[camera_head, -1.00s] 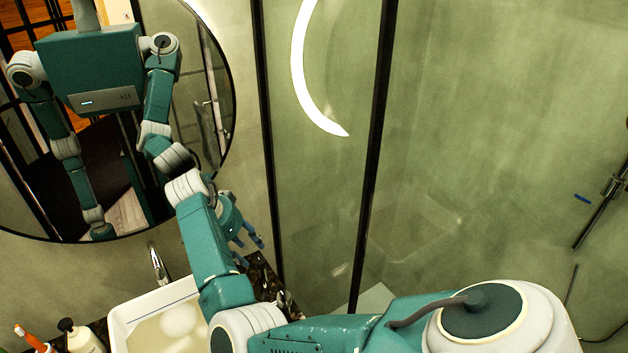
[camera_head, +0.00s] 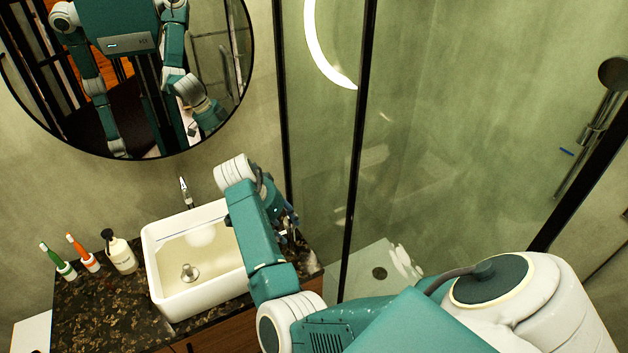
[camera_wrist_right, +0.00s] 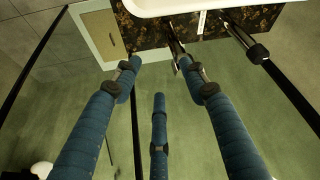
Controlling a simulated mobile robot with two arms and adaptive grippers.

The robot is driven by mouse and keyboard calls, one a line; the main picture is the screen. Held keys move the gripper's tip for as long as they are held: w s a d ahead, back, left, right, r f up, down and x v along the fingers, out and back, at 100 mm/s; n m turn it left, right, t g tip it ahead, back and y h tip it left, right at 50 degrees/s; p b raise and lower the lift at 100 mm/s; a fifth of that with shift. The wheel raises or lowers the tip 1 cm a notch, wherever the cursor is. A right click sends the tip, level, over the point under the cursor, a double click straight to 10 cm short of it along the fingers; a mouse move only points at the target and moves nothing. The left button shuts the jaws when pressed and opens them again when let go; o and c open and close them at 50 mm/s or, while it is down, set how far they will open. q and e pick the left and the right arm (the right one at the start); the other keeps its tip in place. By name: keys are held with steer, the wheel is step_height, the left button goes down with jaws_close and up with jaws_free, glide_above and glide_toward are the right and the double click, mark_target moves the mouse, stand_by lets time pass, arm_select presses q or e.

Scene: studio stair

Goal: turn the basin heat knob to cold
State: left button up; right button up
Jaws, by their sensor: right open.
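The white basin (camera_head: 160,275) is set on the counter, with a metal tap (camera_head: 186,192) behind it. My right arm crosses over the basin's right side, and my right gripper (camera_head: 280,212) is beyond its right edge, mostly hidden by my arm. In the right wrist view the blue fingers of my right gripper (camera_wrist_right: 160,78) are spread apart with nothing held. A slim metal piece (camera_wrist_right: 178,48) stands at the counter edge just past the fingertips; I cannot tell whether it is the heat knob. No cold marking is readable. My left gripper is not seen.
The dark speckled counter (camera_head: 85,310) carries a soap bottle (camera_head: 121,254) and two toothbrushes on the left. A glass shower panel with a black frame (camera_head: 357,150) stands right of the counter. A round mirror (camera_head: 215,125) hangs above.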

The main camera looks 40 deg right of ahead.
steer(key=s+a+f+n+t, duration=0.1)
steer(key=s+f+n, duration=0.2)
steer(key=s, duration=0.3)
steer(key=s+f+n+t, duration=0.1)
steer(key=s+f+n, duration=0.2)
steer(key=s+n, duration=0.2)
steer(key=shift+s+a+f+n, duration=0.15)
steer(key=shift+s+a+n, duration=0.25)
steer(key=shift+s, duration=0.7)
steer(key=shift+d+y, duration=0.1)
steer(key=shift+y, duration=0.2)
